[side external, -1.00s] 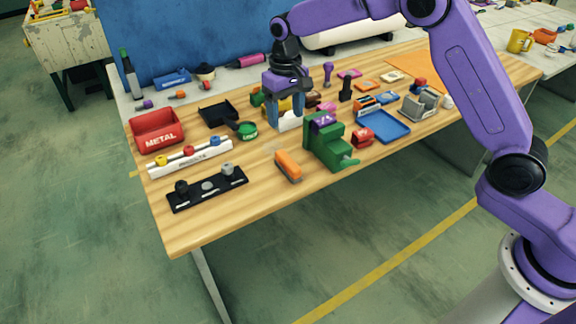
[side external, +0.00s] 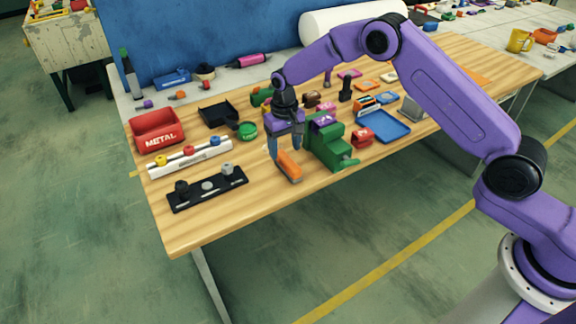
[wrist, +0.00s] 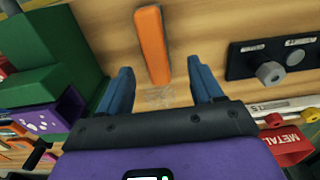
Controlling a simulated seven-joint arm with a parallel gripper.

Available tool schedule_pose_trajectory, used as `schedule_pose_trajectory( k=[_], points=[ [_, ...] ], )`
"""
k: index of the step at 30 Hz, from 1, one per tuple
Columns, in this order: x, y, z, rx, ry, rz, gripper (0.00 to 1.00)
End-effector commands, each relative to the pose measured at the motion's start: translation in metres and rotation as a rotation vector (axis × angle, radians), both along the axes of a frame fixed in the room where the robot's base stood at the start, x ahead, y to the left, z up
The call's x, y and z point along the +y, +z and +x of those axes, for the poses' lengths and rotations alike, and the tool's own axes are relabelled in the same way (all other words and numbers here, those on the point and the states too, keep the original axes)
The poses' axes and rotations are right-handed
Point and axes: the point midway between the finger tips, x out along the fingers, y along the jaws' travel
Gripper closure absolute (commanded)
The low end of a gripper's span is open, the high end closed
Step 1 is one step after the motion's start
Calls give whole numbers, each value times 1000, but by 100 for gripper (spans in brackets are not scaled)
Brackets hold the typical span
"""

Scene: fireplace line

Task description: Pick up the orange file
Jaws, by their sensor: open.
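The orange file (side external: 288,165) is a long orange block lying on the wooden table, left of the green vise. In the wrist view the orange file (wrist: 152,45) lies lengthwise just beyond and between my fingertips. My gripper (side external: 286,155) points down over the file, with its blue fingers spread apart. In the wrist view my gripper (wrist: 160,80) is open, nothing held between the fingers. Whether the fingertips reach down beside the file is hard to tell.
The green vise (side external: 325,142) stands close on the right. A black rack with knobs (side external: 207,190) lies to the left, behind it a white rail (side external: 190,157) and a red METAL bin (side external: 157,131). The front of the wooden table (side external: 235,222) is clear.

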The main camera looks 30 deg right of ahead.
Motion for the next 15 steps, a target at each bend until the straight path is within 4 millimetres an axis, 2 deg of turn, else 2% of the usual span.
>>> schedule_pose_trajectory(
  k=[7, 15],
  points=[
    [-1, -16, -1, 1, 0, 0, 34],
    [-6, -52, -3, 3, 2, -1, 34]
  ],
)
